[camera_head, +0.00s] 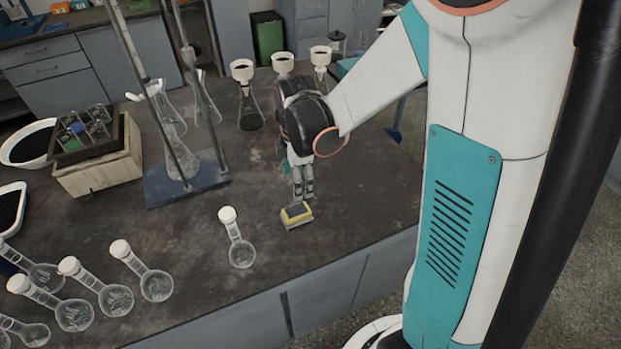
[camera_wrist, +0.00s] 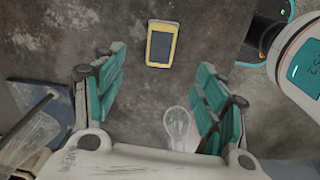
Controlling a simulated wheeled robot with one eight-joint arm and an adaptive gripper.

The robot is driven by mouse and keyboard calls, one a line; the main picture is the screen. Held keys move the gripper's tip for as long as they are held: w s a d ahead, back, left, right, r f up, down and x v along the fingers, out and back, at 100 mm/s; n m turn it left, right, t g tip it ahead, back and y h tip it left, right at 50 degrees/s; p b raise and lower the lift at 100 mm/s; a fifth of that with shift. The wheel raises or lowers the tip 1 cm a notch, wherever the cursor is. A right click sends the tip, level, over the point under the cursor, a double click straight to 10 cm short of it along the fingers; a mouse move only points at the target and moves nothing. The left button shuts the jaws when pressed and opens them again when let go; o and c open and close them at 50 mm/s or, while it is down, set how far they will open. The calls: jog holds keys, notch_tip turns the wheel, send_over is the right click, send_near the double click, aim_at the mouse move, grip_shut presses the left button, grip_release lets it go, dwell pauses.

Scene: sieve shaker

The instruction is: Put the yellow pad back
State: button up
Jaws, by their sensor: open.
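The yellow pad (camera_head: 296,213) lies on the dark bench top (camera_head: 330,235) near its front edge. It has a dark grey face within a yellow rim. In the wrist view the yellow pad (camera_wrist: 162,44) lies beyond my fingertips, roughly midway between them. My gripper (camera_head: 303,190) is just above and behind the pad in the head view. In the wrist view my gripper (camera_wrist: 165,70) is open, its teal fingers wide apart with nothing between the tips. I cannot tell the exact height of the fingertips above the bench.
A stand with a blue base (camera_head: 187,185) is behind left. Flasks with white funnels (camera_head: 249,110) are behind my gripper. The bench right of the pad is clear.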

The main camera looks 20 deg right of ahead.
jog(key=s+r+m+t, duration=0.6)
jog(key=s+r+m, duration=0.8)
jog(key=r+m, duration=0.2)
jog(key=shift+s+a+m+t, duration=0.3)
jog(key=shift+a+m+t, duration=0.1)
dwell(0.5)
